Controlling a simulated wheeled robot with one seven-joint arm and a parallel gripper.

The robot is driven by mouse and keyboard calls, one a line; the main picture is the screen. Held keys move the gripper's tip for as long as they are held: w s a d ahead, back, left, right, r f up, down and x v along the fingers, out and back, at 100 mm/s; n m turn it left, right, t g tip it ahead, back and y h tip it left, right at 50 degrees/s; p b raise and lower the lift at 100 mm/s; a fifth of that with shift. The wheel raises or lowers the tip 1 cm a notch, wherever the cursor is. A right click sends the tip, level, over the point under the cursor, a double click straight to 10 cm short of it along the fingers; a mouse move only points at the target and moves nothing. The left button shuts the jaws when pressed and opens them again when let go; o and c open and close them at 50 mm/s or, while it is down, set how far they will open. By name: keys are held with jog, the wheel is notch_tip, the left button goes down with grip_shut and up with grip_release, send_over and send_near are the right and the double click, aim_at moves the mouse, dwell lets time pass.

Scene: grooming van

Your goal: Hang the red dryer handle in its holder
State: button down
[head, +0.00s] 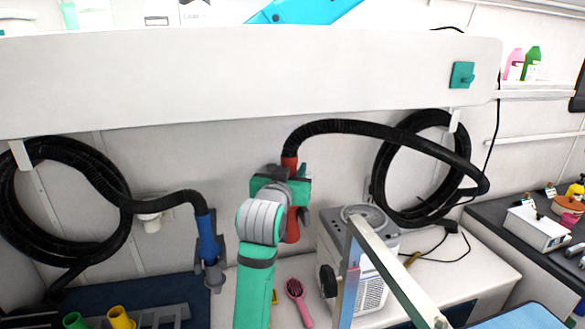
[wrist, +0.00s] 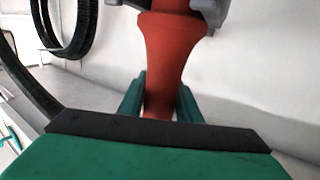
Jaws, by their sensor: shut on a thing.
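The red dryer handle (head: 292,228) stands roughly upright near the back wall, in the middle of the head view. A black hose leaves its top. My gripper (head: 285,191), green, is shut around it. In the wrist view the red handle (wrist: 172,50) runs up from between the green fingers of my gripper (wrist: 160,97) and widens. Grey prongs, seemingly the holder (wrist: 212,10), show on both sides of its far part. My arm hides much of this spot in the head view, so I cannot tell whether the handle rests in the holder.
A blue dryer handle (head: 207,238) hangs at the left, beside a coiled black hose (head: 18,205). A grey machine (head: 385,285) stands on the counter to the right, behind a slanted metal frame (head: 395,275). A pink brush (head: 298,300) lies on the counter. A white overhead cabinet (head: 240,75) spans above.

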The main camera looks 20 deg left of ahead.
dwell(0.3)
jog(key=c, duration=0.6)
grip_release()
jog(key=shift+f, duration=0.15)
jog(key=shift+o, duration=0.2)
jog(key=shift+s, duration=0.1)
jog(key=s+d, duration=0.1)
jog(key=s, duration=0.8)
jog(key=shift+s+d+r, duration=0.15)
jog(key=shift+s+r, duration=0.2)
jog(key=shift+r, duration=0.05)
dwell(0.7)
dwell(0.3)
